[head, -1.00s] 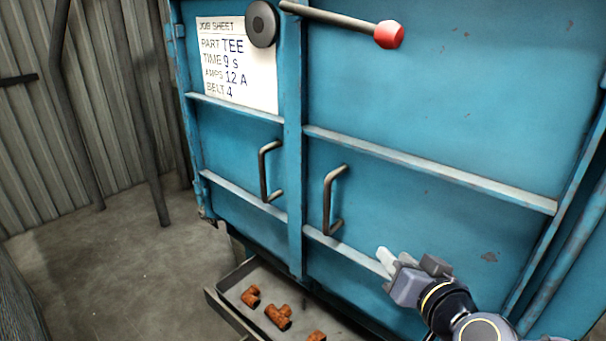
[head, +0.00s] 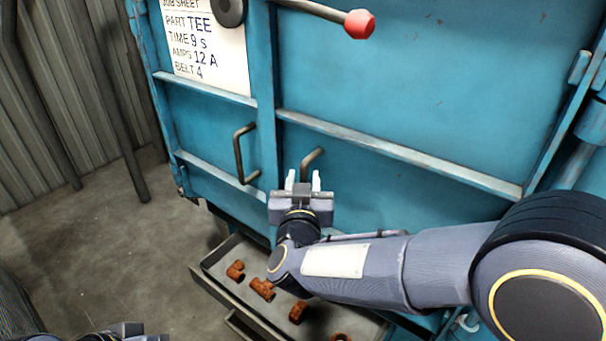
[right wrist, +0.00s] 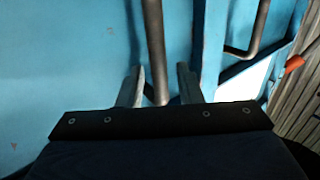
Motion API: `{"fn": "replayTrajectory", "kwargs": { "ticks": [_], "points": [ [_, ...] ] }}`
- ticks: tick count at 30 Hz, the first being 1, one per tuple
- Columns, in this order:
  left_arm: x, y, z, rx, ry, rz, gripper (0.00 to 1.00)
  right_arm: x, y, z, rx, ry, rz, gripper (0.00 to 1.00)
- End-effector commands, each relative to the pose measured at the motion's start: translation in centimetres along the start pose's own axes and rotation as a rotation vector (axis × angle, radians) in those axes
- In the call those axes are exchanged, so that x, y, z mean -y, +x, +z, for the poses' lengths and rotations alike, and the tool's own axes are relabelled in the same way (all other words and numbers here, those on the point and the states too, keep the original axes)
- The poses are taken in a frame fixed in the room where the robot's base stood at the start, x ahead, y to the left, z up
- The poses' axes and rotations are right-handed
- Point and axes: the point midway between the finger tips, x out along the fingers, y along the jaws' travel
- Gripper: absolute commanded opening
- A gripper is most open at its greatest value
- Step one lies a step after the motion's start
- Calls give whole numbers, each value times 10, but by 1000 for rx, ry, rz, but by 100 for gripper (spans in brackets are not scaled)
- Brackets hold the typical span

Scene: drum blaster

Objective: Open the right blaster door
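The right blaster door (head: 430,85) is blue with pale horizontal ribs and stands closed beside the left door (head: 210,125). Its bent metal handle (head: 312,157) is partly hidden behind my right gripper (head: 303,180). In the right wrist view, the handle's bar (right wrist: 154,45) passes between the two spread fingers, with a gap on each side. The right gripper is open. A grey part of my left arm (head: 125,331) shows at the bottom edge in the head view; its fingers cannot be made out.
A lever with a red knob (head: 359,23) crosses the top of the right door. The left door's handle (head: 241,155) is close by on the left. A grey tray (head: 215,268) with several copper-coloured fittings lies below the doors. Open floor (head: 130,240) is to the left.

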Motion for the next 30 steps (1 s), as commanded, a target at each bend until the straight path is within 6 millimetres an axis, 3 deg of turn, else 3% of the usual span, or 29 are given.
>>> {"fn": "replayTrajectory", "kwargs": {
  "ticks": [11, 19, 30],
  "points": [
    [-1, -2, -1, 0, 0, 0, 0, 0, 10, 0, 1, 0, -1, 32],
    [-1, -2, -1, 0, 0, 0, 0, 0, 10, 0, 1, 1, -1, 0],
    [-1, -1, -1, 0, 0, 0, 0, 0, 8, 0, 1, 1, -4, 0]
  ]
}}
